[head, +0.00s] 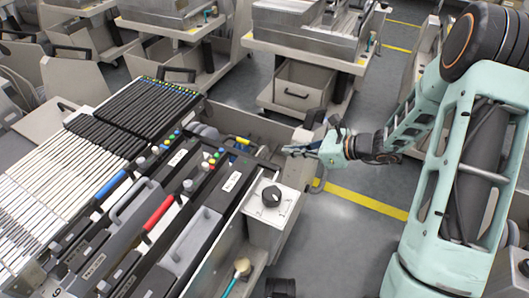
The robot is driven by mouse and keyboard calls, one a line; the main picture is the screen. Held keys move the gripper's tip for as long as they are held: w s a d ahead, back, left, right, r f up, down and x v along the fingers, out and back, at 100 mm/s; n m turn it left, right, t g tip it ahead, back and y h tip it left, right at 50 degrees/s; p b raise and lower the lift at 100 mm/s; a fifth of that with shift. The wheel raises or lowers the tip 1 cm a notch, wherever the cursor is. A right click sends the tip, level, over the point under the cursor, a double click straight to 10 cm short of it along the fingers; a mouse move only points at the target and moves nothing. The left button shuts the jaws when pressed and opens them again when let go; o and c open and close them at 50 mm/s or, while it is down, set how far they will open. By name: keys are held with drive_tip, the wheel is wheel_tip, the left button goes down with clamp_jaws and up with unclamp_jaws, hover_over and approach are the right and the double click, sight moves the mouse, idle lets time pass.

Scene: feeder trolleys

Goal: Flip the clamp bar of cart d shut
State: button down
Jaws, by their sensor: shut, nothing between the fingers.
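The nearest feeder trolley (286,131) fills the left and middle of the head view, loaded with rows of black and pale feeders. I cannot read a letter on it, so I cannot confirm that it is cart d. I cannot clearly make out its clamp bar or tell whether it stands open. My gripper (287,150) is over the far right corner of this trolley, fingers pointing left. It is shut with nothing held. I cannot tell whether its fingertips touch the trolley's frame.
A pale box with a black knob (271,196) sits on the trolley's right end, in front of my gripper. Other trolleys (305,52) stand behind. Grey floor (340,235) with a yellow line (365,200) is free at the right, partly under my arm.

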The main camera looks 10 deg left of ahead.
drive_tip(key=b+x, duration=0.2)
drive_tip(key=x, duration=0.8)
drive_tip(key=shift+r, duration=0.1)
idle(0.5)
drive_tip(key=shift+r, duration=0.1)
